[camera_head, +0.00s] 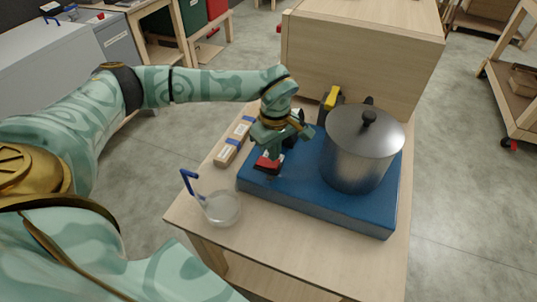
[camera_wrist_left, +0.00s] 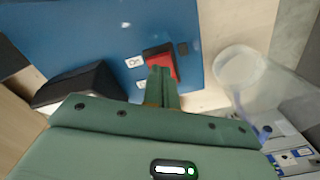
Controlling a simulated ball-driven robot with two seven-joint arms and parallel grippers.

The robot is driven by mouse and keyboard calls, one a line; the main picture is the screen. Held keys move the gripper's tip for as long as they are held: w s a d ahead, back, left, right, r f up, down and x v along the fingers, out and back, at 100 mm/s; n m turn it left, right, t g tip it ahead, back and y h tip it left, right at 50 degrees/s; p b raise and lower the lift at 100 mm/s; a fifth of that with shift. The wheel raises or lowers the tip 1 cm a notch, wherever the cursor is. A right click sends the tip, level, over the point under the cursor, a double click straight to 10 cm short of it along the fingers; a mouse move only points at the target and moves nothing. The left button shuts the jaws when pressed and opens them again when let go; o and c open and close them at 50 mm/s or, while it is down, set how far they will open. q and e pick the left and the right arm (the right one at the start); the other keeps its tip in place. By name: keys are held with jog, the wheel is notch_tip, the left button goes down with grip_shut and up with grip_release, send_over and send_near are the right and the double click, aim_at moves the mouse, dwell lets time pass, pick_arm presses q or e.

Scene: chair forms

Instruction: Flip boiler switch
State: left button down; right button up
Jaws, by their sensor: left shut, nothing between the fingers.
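The boiler has a flat blue base (camera_head: 300,194) with a silver lidded pot (camera_head: 355,155) on it; the base also shows in the left wrist view (camera_wrist_left: 100,35). A red switch (camera_head: 267,163) sits near the base's left end. In the left wrist view the red switch (camera_wrist_left: 161,58) has a label reading "On" beside it and a second, partly hidden label. My left gripper (camera_head: 270,153) is shut and empty, pointing down at the switch. Its closed fingers (camera_wrist_left: 160,76) overlap the switch's near edge; I cannot tell whether they touch. My right gripper is not in view.
A clear glass (camera_head: 222,208) with a blue straw stands on the wooden table (camera_head: 200,205) in front of the base. A small box (camera_head: 234,142) lies left of the base. A wooden panel (camera_head: 355,62) rises behind the pot. A black part (camera_wrist_left: 80,88) shows in the wrist view.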

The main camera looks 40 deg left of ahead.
pick_arm(q)
jog(key=shift+f+b, duration=0.45)
jog(key=shift+f, duration=0.6)
dwell(0.7)
notch_tip(320, 180, up, 7)
jog(key=p, duration=0.6)
jog(key=shift+r+p, duration=0.1)
jog(key=shift+p, duration=0.2)
